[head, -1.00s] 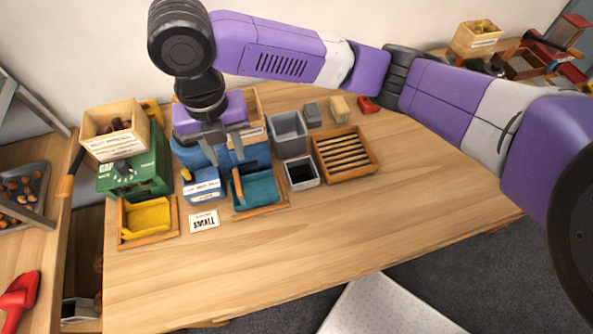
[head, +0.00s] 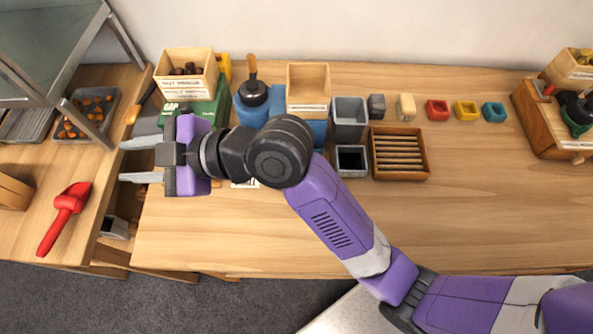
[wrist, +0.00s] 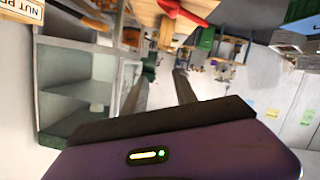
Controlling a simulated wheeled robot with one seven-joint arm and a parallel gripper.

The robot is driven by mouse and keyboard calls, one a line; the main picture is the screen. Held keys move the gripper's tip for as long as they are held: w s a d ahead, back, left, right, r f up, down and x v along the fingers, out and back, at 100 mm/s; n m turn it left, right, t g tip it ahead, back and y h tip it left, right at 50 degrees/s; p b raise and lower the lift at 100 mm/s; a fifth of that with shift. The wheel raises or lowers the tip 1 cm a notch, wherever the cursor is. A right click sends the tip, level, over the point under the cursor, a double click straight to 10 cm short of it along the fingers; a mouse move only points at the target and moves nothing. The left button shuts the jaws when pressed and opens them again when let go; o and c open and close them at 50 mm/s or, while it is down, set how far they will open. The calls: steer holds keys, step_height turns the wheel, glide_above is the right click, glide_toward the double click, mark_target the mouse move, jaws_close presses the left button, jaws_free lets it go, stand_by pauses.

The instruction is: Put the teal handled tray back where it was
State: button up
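I do not see the teal handled tray now; my arm covers the part of the bench where it lay in its wooden holder in the earlier head view. My gripper (head: 125,160) points left in the head view, over the left end of the bench and the gap beside it. Its two fingers are apart with nothing between them. In the wrist view the fingers (wrist: 160,92) also stand apart and empty.
A nut box (head: 186,73) sits on a green machine (head: 213,105). A grey bin (head: 349,117), a slatted wooden tray (head: 399,171) and a small teal block (head: 494,112) stand rightward. A red scoop (head: 65,215) lies left. The front bench is clear.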

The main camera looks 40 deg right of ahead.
steer(key=s+d+f+m+t+h, duration=0.5)
steer(key=s+d+f+m+h, duration=0.5)
steer(key=s+d+m, duration=0.55)
steer(key=s+d+r, duration=0.1)
steer(key=s+d, duration=0.4)
steer(key=s, duration=0.3)
steer(key=s+d+r+h, duration=0.1)
steer(key=s+d, duration=0.4)
steer(key=s, duration=0.3)
steer(key=shift+n, duration=0.35)
steer(key=shift+d+f, duration=0.1)
steer(key=shift+f, duration=0.05)
steer(key=shift+f+b, duration=0.65)
steer(key=shift+b, duration=0.1)
